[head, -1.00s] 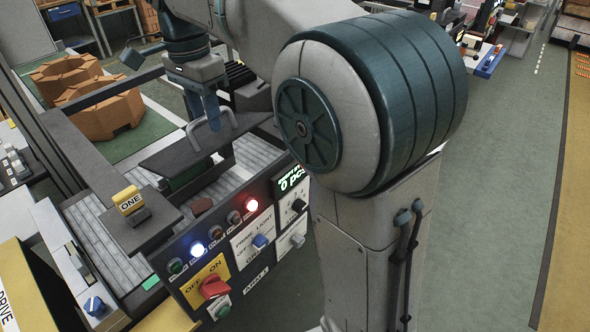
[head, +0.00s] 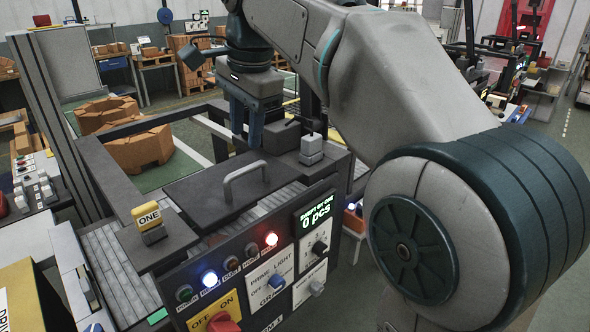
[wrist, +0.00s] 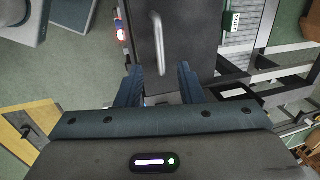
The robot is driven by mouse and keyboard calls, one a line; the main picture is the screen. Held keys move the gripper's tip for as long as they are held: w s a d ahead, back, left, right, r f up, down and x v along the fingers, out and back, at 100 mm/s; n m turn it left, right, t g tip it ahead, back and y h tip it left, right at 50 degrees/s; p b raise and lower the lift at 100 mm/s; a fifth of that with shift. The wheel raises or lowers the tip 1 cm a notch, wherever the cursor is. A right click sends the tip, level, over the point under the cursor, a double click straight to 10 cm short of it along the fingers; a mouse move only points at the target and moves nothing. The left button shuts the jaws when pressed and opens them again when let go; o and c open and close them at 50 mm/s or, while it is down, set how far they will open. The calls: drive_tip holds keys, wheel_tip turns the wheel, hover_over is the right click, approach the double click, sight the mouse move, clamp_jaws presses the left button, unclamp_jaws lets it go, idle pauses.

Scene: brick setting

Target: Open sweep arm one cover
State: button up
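The cover (head: 207,190) is a dark flat plate with a grey bar handle (head: 246,178). It lies across the machine behind the control panel, right of the yellow ONE sign (head: 149,217). In the wrist view the handle (wrist: 158,45) lies lengthwise on the dark plate, ahead of my fingers. My gripper (head: 246,128) points down beyond the handle in the head view. In the wrist view my gripper (wrist: 160,90) has its two fingers wide apart, with nothing held between them. I cannot tell its exact height above the cover.
The control panel (head: 250,268) with lit lamps, knobs and a red switch stands in front of the cover. A dark frame bar (head: 105,180) runs at the left. A small grey block (head: 311,150) stands behind the cover. Brown blocks (head: 140,145) sit farther back.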

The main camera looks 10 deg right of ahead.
wheel_tip(320, 180, up, 6)
drive_tip(key=p, duration=0.1)
drive_tip(key=s+d+f+n, duration=0.2)
drive_tip(key=d+f, duration=0.1)
drive_tip(key=f, duration=0.3)
drive_tip(key=s+d+f+n, duration=0.2)
drive_tip(key=s+d+f, duration=0.1)
drive_tip(key=f, duration=0.3)
drive_tip(key=shift+d+f+n+b, duration=0.3)
drive_tip(key=shift+d+f+n, duration=0.1)
drive_tip(key=shift+d, duration=0.2)
